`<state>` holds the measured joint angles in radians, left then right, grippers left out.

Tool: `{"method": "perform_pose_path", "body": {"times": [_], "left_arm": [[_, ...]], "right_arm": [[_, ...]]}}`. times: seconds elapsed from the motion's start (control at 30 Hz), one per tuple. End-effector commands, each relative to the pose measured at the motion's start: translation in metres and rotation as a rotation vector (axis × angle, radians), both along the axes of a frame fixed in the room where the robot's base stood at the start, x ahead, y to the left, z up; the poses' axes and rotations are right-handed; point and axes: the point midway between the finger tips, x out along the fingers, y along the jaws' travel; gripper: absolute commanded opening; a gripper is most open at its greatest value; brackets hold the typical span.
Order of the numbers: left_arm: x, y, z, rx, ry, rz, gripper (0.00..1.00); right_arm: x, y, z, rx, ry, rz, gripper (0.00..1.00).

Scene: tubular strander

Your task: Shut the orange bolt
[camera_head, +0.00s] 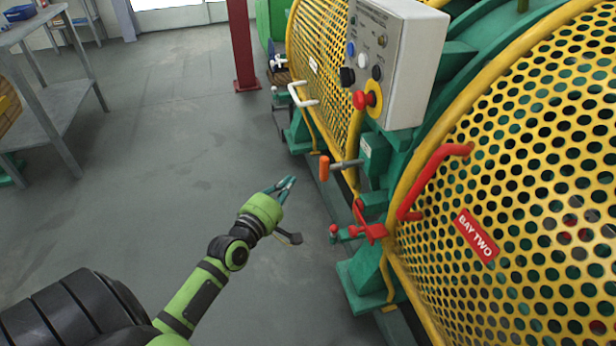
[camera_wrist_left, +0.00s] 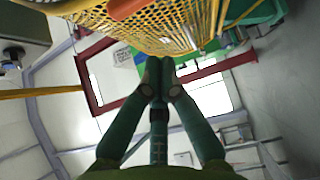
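The orange bolt (camera_head: 325,167) is an orange grip on a grey rod that sticks out leftward from a green bracket (camera_head: 373,155) between the two yellow guards. My left gripper (camera_head: 287,184) is over the floor, left of and a little below the bolt in the head view, apart from it. Its fingers are together with nothing between them; in the left wrist view the fingertips (camera_wrist_left: 160,72) meet. An orange-red shape (camera_wrist_left: 127,8) is cut off at the top of that view; I cannot tell if it is the bolt. My right gripper is not in view.
A grey control box (camera_head: 398,60) with a red stop button overhangs the bolt. A red handle (camera_head: 436,180) and red lever (camera_head: 369,229) are on and beside the near yellow guard (camera_head: 540,180). A white handle (camera_head: 301,96) is farther back. The floor at left is clear up to a table (camera_head: 55,105).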

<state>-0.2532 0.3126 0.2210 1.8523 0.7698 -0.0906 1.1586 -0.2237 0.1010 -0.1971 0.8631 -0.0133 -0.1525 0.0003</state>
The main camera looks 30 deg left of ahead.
Motion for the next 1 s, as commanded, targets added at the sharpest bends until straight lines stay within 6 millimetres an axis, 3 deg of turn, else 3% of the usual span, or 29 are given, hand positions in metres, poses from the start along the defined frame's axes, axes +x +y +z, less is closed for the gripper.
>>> {"method": "perform_pose_path", "body": {"times": [0.1, 0.3, 0.83, 1.0], "left_arm": [[0.025, 0.002, 0.0, 0.001, -0.003, 0.0, 0.0], [0.046, -0.017, 0.0, -0.001, 0.0, 0.0, 0.0], [0.055, -0.025, 0.0, 0.001, 0.001, -0.001, 0.0], [0.076, -0.043, 0.003, -0.003, -0.001, 0.0, 0.0]], "right_arm": [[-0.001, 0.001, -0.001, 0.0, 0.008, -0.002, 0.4], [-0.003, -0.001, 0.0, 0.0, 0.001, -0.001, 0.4], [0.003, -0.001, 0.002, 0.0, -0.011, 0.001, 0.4], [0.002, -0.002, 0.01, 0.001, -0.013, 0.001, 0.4]]}}
